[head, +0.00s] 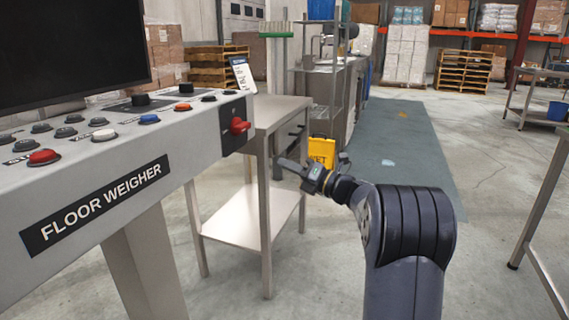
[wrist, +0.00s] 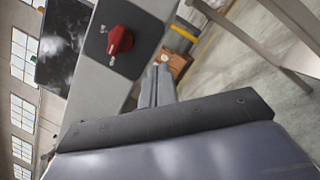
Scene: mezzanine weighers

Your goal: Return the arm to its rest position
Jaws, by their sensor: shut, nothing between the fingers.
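My gripper (head: 292,166) is at the end of my dark arm, in the middle of the head view. It points left toward the red rotary switch (head: 238,126) on the end of the grey floor weigher console (head: 95,205), and is apart from it. In the wrist view my gripper's fingers (wrist: 158,80) are together with nothing between them. The red switch (wrist: 120,40) shows above and left of the fingers there, on a dark plate. Its knob is tilted against the labels.
A steel table (head: 255,205) with a lower shelf stands behind my gripper. A yellow sign (head: 321,150) is on the floor beyond. Another metal frame (head: 540,215) stands at the right.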

